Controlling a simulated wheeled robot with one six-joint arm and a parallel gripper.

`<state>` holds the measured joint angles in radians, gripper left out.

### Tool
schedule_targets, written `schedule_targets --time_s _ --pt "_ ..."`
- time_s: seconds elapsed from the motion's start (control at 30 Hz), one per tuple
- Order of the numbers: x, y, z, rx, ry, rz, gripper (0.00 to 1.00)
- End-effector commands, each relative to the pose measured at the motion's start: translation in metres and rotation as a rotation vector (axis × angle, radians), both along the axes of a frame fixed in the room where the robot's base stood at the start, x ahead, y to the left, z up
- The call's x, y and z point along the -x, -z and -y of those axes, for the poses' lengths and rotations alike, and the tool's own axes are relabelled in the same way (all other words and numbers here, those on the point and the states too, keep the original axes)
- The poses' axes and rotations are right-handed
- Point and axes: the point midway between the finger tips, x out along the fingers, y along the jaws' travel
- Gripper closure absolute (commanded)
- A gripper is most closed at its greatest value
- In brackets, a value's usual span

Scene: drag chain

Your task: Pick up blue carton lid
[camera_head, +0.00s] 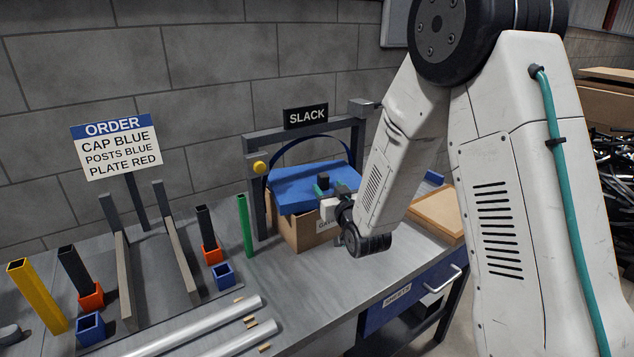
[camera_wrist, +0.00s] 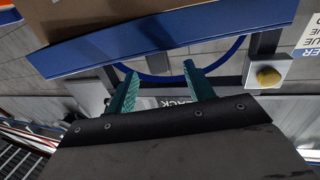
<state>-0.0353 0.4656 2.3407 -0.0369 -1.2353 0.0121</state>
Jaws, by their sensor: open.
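The blue carton lid (camera_head: 293,190) sits on a brown cardboard carton (camera_head: 290,232) under the grey SLACK frame. In the wrist view the lid's blue side (camera_wrist: 165,36) spans the top of the picture, with brown carton (camera_wrist: 120,12) beyond it. My gripper (camera_head: 332,187) is at the lid's right part in the head view. In the wrist view its two teal fingers (camera_wrist: 160,70) are apart, with the tips just short of the lid's edge and nothing between them. I cannot tell whether they touch the lid. My arm and wrist hide part of the carton's right side.
The grey frame (camera_head: 257,210) stands close around the carton, with a yellow button (camera_head: 260,167) and a blue loop (camera_head: 308,140). A green post (camera_head: 245,225) stands to the left. An open tan box (camera_head: 437,210) lies to the right.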

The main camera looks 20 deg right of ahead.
Motion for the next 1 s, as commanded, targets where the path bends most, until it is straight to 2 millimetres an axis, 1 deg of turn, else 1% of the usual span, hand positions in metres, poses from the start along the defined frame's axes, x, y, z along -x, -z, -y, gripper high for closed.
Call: schedule_targets --time_s 0.03,0.27,0.4,0.5,0.63,0.8,0.83,0.87,0.9,1.0 --pt "-0.006 0.0 0.0 0.0 0.0 0.003 0.47" --pt "-0.033 -0.002 -0.001 0.0 0.0 0.002 0.47" --pt "-0.055 -0.005 -0.001 0.0 0.001 0.002 0.47" --pt "-0.067 -0.004 -0.002 0.0 0.0 0.001 0.47" --pt "-0.072 -0.004 -0.002 0.0 0.0 0.0 0.47" --pt "-0.072 -0.005 -0.003 0.0 0.0 0.0 0.47" --pt "-0.072 -0.005 -0.003 0.0 0.0 0.0 0.53" --pt "-0.072 -0.005 -0.003 0.0 0.0 0.0 0.61" --pt "-0.072 -0.005 -0.003 0.0 0.0 0.0 0.72" --pt "-0.072 -0.005 -0.002 0.0 0.0 0.0 0.97"
